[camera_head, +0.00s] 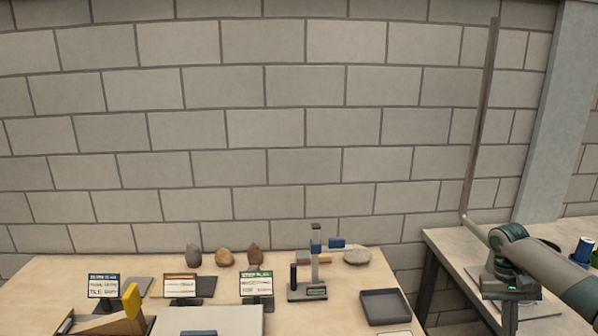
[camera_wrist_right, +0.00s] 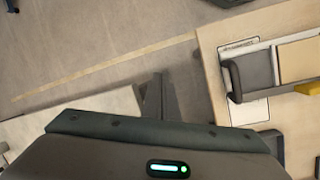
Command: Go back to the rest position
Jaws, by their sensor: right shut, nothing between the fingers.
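My right gripper (camera_wrist_right: 159,84) shows in the right wrist view as a thin dark shape beyond my grey-green wrist housing. Its fingers are together and nothing shows between them. Floor and table edges lie behind it. In the head view a grey arm link with dark green joints comes in from the right over the side table; no fingertips can be made out there. My left gripper is in neither view.
The worktable (camera_head: 60,268) holds several stones, small signs, a blue-and-grey stand (camera_head: 316,262), a dark tray (camera_head: 385,307) and a yellow piece (camera_head: 131,301). A side table (camera_head: 455,262) stands right, across a gap. A thin pole (camera_head: 480,115) rises before the block wall.

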